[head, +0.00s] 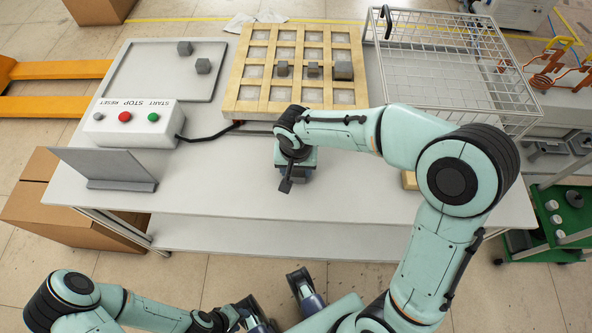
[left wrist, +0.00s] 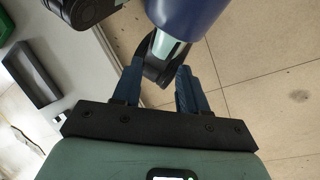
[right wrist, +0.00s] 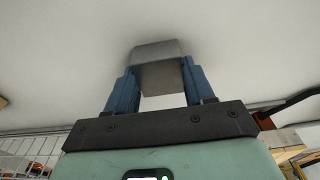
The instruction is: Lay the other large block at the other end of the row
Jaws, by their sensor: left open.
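My right gripper (head: 293,170) is over the front middle of the white table, in front of the wooden grid. In the right wrist view a large grey block (right wrist: 160,66) sits between its two blue fingers, which are closed on its sides. The arm mostly hides that block in the head view. On the wooden grid (head: 240,83) a row holds two smaller grey blocks (head: 283,69) (head: 313,70) and a large block (head: 343,71) at its right end. My left gripper (head: 274,303) is open and empty, low in front of the table.
A grey tray (head: 130,78) with two small blocks (head: 185,48) (head: 203,66) lies at the left. A button box (head: 135,124) and a tilted grey panel (head: 105,168) stand before it. A wire basket (head: 450,75) is at the right. The table front is mostly clear.

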